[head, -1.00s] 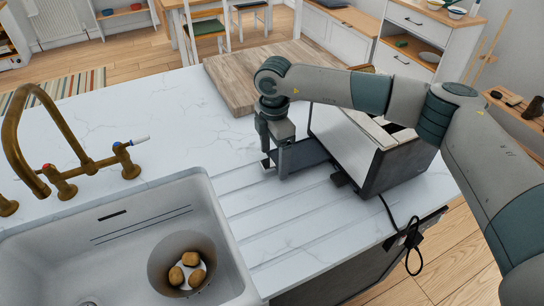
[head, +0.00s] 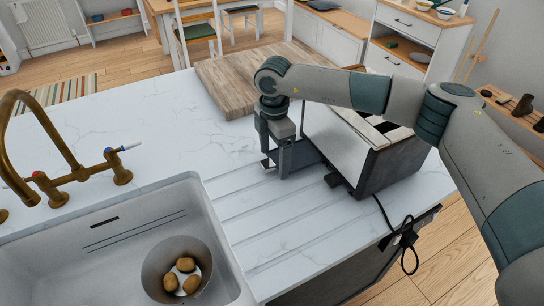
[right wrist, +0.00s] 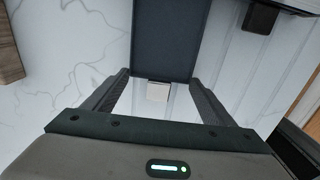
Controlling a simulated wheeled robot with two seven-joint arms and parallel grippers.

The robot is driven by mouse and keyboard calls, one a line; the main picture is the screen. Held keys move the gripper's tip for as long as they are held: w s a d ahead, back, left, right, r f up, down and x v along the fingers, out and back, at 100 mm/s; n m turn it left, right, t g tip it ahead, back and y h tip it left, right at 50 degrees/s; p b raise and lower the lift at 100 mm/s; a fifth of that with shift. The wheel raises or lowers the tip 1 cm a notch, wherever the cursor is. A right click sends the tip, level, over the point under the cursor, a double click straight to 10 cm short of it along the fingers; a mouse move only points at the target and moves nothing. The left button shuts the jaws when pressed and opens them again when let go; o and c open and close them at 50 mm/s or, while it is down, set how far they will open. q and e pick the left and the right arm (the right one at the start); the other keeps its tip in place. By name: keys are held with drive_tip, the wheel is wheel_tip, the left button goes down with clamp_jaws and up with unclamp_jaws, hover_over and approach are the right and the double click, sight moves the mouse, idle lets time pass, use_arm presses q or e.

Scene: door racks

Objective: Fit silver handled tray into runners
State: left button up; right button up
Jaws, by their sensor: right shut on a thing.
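A dark, flat tray (head: 304,153) with a small silver handle (right wrist: 158,91) lies low by the toaster (head: 338,150). In the right wrist view the dark tray (right wrist: 172,38) runs straight ahead from between my fingers and out of the top of the frame. My right gripper (head: 276,168) points down at the tray's handle end and is shut on it; its fingers (right wrist: 160,84) also show in the right wrist view. The tray's far end meets the toaster's lower left side. The runners are hidden, so I cannot tell how far in it sits. My left gripper is out of view.
A sink (head: 110,240) with a bowl (head: 160,262) of potatoes is at the left. A wooden board (head: 240,80) lies behind. The toaster's cord (head: 385,215) hangs over the counter's right edge. The grooved worktop (head: 270,225) in front is clear.

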sight(296, 156)
drive_tip(key=shift+w+d+b, duration=0.2)
drive_tip(key=shift+w+d, duration=0.1)
drive_tip(key=shift+d, duration=0.45)
drive_tip(key=shift+w+d+b, duration=0.2)
drive_tip(key=shift+w+d, duration=0.15)
drive_tip(key=shift+d, duration=0.45)
drive_tip(key=shift+w+d+b, duration=0.2)
drive_tip(key=shift+w+d, duration=0.1)
drive_tip(key=shift+d, duration=0.45)
drive_tip(key=shift+w+d+f+b, duration=0.15)
drive_tip(key=shift+d+b, duration=0.05)
drive_tip(key=shift+d, duration=0.3)
drive_tip(key=shift+w+d+f+b, duration=0.1)
drive_tip(key=shift+w+d+b, duration=0.1)
drive_tip(key=shift+d, duration=0.3)
